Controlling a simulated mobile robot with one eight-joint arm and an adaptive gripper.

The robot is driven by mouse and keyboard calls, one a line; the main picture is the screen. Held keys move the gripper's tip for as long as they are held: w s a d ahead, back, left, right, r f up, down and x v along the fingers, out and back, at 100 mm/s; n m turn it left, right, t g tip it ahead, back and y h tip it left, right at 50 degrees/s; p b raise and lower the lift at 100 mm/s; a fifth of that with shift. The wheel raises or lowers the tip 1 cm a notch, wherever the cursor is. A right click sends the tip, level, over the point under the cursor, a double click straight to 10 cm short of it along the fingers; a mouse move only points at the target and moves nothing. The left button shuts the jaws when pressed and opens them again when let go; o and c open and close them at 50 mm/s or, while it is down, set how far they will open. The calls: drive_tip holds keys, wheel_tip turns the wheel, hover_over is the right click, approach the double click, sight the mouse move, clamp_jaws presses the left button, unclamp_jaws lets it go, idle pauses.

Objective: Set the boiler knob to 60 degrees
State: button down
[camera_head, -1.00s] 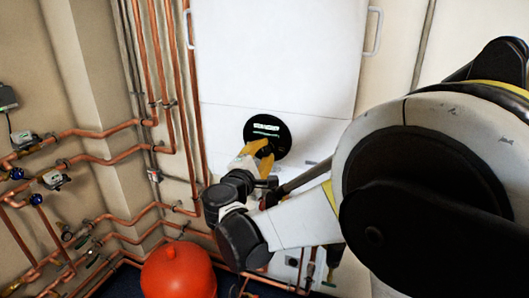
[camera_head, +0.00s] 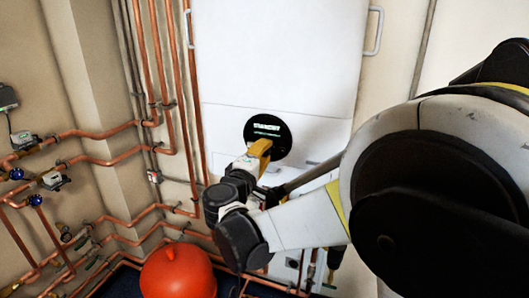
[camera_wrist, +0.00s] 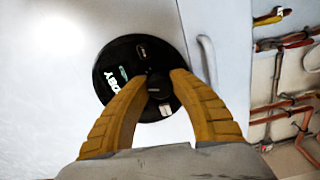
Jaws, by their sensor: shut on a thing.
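The boiler (camera_head: 280,60) is a tall white cabinet on the wall. Its round black control panel (camera_head: 284,131) has a lit display, too small to read in the head view. In the wrist view the panel (camera_wrist: 117,61) looks tilted, and the display text is only partly legible. The boiler knob (camera_wrist: 158,84) is a small dark knob at the lower part of the panel. My gripper (camera_wrist: 158,77) has two yellow fingers shut on the knob from both sides. In the head view my gripper (camera_head: 260,150) covers the knob. The knob's setting cannot be read.
Copper pipes (camera_head: 165,80) run along the wall left of the boiler, with valves and gauges farther left. A red tank (camera_head: 178,272) stands on the floor below. A handle (camera_head: 374,30) sticks out at the boiler's right edge.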

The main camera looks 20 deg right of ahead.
drive_tip(key=c, duration=1.1)
unclamp_jaws()
drive_tip(key=v, duration=1.2)
